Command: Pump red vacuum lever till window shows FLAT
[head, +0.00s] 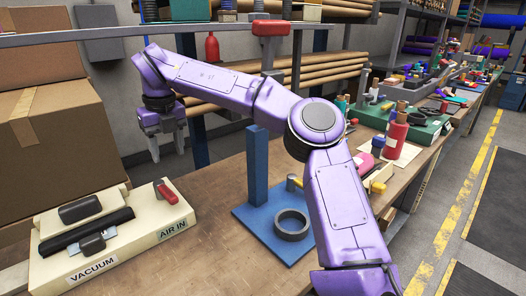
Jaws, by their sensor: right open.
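A cream vacuum unit (130,236) sits on the workbench at the lower left, with "VACUUM" and "AIR IN" labels on its front. A small red lever (167,194) stands tilted on its right end. Black parts and a dark bar lie across its top. I cannot make out a window or the word FLAT. My right gripper (167,157) is open and empty, pointing down. It hangs above and behind the red lever in the picture, apart from it. My left gripper is not in view.
A blue stand (257,180) with a black ring (292,225) at its foot is right of the unit. Cardboard boxes (55,135) are stacked behind it at left. Bare bench (215,190) lies between unit and stand. Rolls, a red cylinder (395,138) and tools crowd the right.

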